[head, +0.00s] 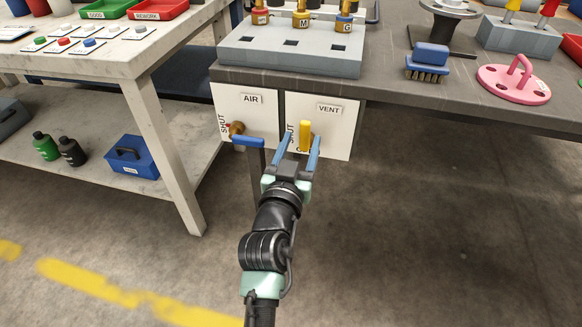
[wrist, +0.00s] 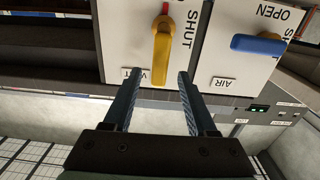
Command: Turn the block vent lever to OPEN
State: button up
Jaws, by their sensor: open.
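The yellow vent lever (head: 305,135) is on the white VENT panel (head: 338,140) under the bench edge. In the wrist view the yellow lever (wrist: 161,55) stands roughly upright in the picture, its near end toward the VENT label; SHUT lettering is beside it and a small red mark near its top. In the head view, SHUT and OPEN lettering is partly covered by my gripper. My gripper (head: 299,148) is open and empty in front of the panel. In the wrist view its fingertips (wrist: 159,73) straddle the lever's near end; I cannot tell whether they touch it.
Beside it is the AIR panel (head: 262,103) with a blue lever (head: 248,140), close to my gripper's left finger. Above, the dark bench (head: 390,88) bears a grey fixture block (head: 290,55), a brush (head: 428,62) and a pink flanged part (head: 513,84). The floor at right is clear.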

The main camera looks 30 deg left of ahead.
jog(key=v, duration=0.8)
jog(key=shift+s, duration=0.4)
jog(key=shift+d+r, duration=0.1)
jog(key=w+d+r+m+t+h, duration=0.15)
jog(key=d+r, duration=0.25)
jog(key=r, duration=0.5)
jog(key=d+r+m+t+h, duration=0.15)
jog(key=d+r, duration=0.25)
jog(key=r, duration=0.5)
jog(key=w+d+r+m+t, duration=0.1)
jog(key=d+r+t, duration=0.25)
jog(key=r, duration=0.55)
jog(key=s+d+r+t+h, duration=0.1)
jog(key=s+d+r, duration=0.2)
jog(key=r, duration=0.3)
jog(key=s+d+r+t, duration=0.1)
jog(key=s+d+r, duration=0.2)
jog(key=s+r, duration=0.15)
jog(key=s+d+r+t+h, duration=0.1)
jog(key=s+d+r+t, duration=0.15)
jog(key=r, duration=0.45)
notch_tip(320, 180, up, 33)
jog(key=g+p, duration=0.1)
jog(key=p, duration=3.2)
jog(key=shift+f+n, duration=0.2)
jog(key=shift+n, duration=0.1)
